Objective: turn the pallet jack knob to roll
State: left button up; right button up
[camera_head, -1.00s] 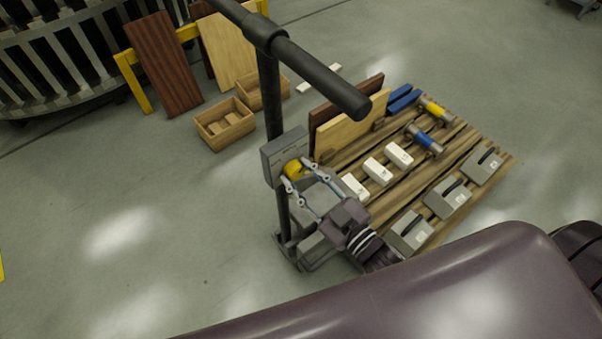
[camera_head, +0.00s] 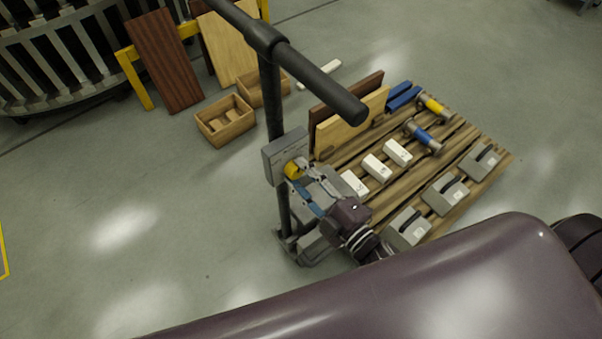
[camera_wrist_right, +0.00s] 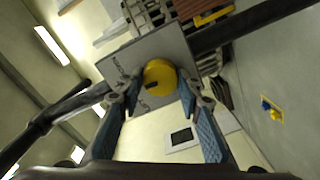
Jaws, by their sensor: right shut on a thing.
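The yellow knob (camera_head: 292,171) sits on the grey plate (camera_head: 283,150) fixed to the pallet jack's dark upright post. In the right wrist view the round yellow knob (camera_wrist_right: 160,74) has a short black mark at its lower left, and the plate (camera_wrist_right: 125,60) carries lettering too small to read. My right gripper (camera_head: 300,180) is at the knob, with one blue-padded finger on each side of it in the wrist view (camera_wrist_right: 160,92). It is shut on the knob. The head view partly hides the contact behind the fingers. My left gripper is not in view.
The jack's dark handle bar (camera_head: 320,80) juts out above the plate. A wooden pallet (camera_head: 455,155) to the right carries grey cases, white blocks, boards and blue and yellow cylinders. Wooden boxes (camera_head: 226,122) stand behind at left. The floor at left is clear.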

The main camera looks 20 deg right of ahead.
dwell(0.4)
jog(key=o, duration=1.2)
jog(key=shift+c, duration=0.2)
jog(key=shift+s, duration=0.1)
jog(key=v, duration=1.2)
